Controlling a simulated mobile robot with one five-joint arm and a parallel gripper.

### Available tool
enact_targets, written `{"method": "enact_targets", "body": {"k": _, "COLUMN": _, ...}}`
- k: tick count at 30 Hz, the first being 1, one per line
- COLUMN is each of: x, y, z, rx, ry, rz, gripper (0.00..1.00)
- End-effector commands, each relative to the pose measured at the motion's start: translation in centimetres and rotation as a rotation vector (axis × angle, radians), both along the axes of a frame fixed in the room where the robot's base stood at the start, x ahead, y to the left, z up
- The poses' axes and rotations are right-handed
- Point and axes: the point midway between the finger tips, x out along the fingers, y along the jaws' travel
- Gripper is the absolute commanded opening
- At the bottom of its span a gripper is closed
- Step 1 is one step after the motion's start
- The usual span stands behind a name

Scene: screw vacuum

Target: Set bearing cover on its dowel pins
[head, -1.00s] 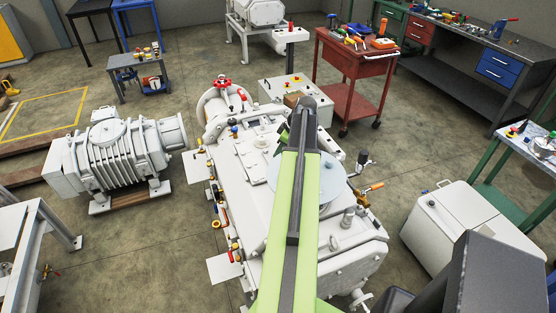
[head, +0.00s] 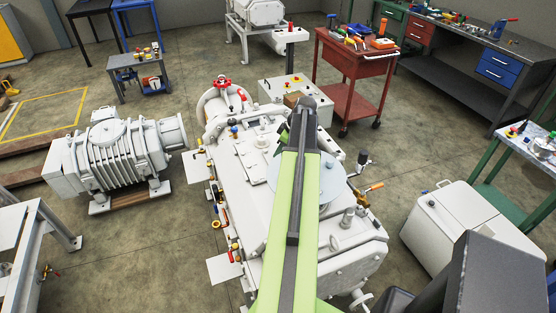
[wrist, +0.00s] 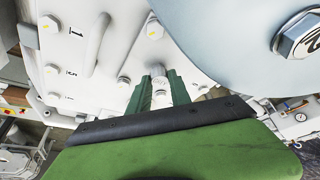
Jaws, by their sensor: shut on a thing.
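My gripper (wrist: 159,92) has its two green fingers shut on a short pale grey stub (wrist: 158,82), which looks like the grip of the bearing cover. The rest of the cover is hard to tell from the white machine parts behind it. In the head view the arm hides the fingertips, and only a bit of dark green gripper shows beside the dark arm end. The white screw vacuum machine (head: 245,190) lies below the arm. In the wrist view its numbered face (wrist: 70,50) carries several bolts. I cannot make out the dowel pins.
A large pale blue disc (head: 333,185) lies partly under my arm; in the wrist view, it fills the upper right (wrist: 225,35), with a big hex bolt. Red and yellow valve handles line the machine's sides. A red cart (head: 350,65) and white cabinet (head: 470,225) stand right.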

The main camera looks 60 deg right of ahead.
Motion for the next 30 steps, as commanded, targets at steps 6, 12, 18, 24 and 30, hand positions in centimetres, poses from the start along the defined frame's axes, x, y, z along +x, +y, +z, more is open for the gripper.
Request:
{"method": "enact_targets", "body": {"k": 6, "x": 0.0, "y": 0.0, "z": 0.0, "rx": -0.001, "ry": -0.001, "rz": 0.000, "gripper": 0.00}}
{"method": "enact_targets", "body": {"k": 12, "x": 0.0, "y": 0.0, "z": 0.1, "rx": 0.000, "ry": -0.001, "rz": 0.000, "gripper": 0.00}}
{"method": "enact_targets", "body": {"k": 18, "x": 0.0, "y": 0.0, "z": 1.1, "rx": 0.000, "ry": -0.001, "rz": 0.000, "gripper": 0.00}}
{"method": "enact_targets", "body": {"k": 24, "x": 0.0, "y": 0.0, "z": 3.6, "rx": 0.000, "ry": -0.001, "rz": 0.000, "gripper": 0.00}}
{"method": "enact_targets", "body": {"k": 30, "x": 0.0, "y": 0.0, "z": 8.3, "rx": 0.000, "ry": -0.001, "rz": 0.000, "gripper": 0.00}}
